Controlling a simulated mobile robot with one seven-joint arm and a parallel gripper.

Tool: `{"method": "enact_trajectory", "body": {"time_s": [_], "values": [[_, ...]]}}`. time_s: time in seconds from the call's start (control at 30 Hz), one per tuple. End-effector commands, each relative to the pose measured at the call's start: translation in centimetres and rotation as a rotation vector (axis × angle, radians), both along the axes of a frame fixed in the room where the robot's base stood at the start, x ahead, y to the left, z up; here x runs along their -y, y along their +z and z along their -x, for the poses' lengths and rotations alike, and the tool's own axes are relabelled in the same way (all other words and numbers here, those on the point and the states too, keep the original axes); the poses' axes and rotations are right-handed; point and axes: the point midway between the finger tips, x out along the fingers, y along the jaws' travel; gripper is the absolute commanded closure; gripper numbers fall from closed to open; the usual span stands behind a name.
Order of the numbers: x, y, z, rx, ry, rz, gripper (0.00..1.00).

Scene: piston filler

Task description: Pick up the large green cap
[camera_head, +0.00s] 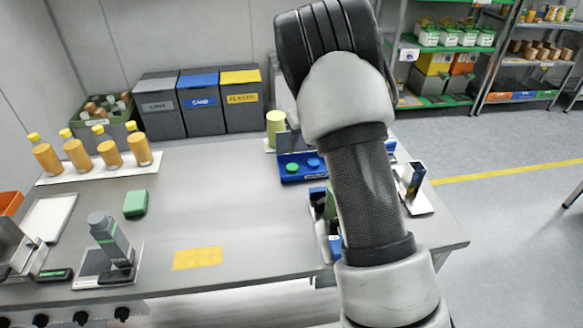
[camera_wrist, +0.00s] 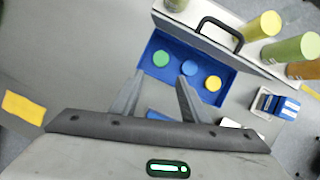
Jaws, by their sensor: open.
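A round green cap (camera_wrist: 161,58) lies in the blue tray (camera_wrist: 201,102), at its left end in the wrist view. It also shows in the head view (camera_head: 292,168). A blue cap (camera_wrist: 189,67) and a yellow cap (camera_wrist: 213,83) lie to its right in the same tray. My gripper (camera_wrist: 159,84) is open and empty. In the wrist view its fingertips show just below the green cap, apart from it; their height above the tray is hard to tell.
A blue and white device (camera_wrist: 276,105) is to the right. Filled bottles (camera_head: 109,152) stand at the table's left; mid-table is mostly clear.

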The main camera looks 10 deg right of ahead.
Motion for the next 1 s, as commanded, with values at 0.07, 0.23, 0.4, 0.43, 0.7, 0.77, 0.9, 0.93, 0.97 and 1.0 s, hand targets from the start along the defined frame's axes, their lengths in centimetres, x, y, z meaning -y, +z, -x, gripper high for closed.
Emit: {"method": "enact_trajectory", "body": {"time_s": [0.07,0.23,0.4,0.43,0.7,0.77,0.9,0.93,0.97,1.0], "values": [[-0.1,-2.0,-0.5,-0.005,-0.001,0.000,0.59],[-0.6,-5.3,-1.9,-0.004,0.002,0.001,0.59],[-0.9,-7.4,-2.8,-0.003,0.003,0.001,0.59],[-0.9,-7.7,-2.9,-0.003,0.003,0.001,0.59],[-1.1,-9.9,-3.8,-0.003,0.003,0.001,0.59],[-1.1,-10.8,-4.1,-0.003,0.003,0.001,0.59],[-1.3,-12.4,-4.8,-0.003,0.004,0.000,0.59],[-1.4,-12.5,-4.9,-0.002,0.004,0.000,0.59],[-1.4,-12.6,-5.0,-0.001,0.003,0.001,0.59],[-1.4,-12.7,-5.0,-0.001,0.003,0.001,0.59]]}}
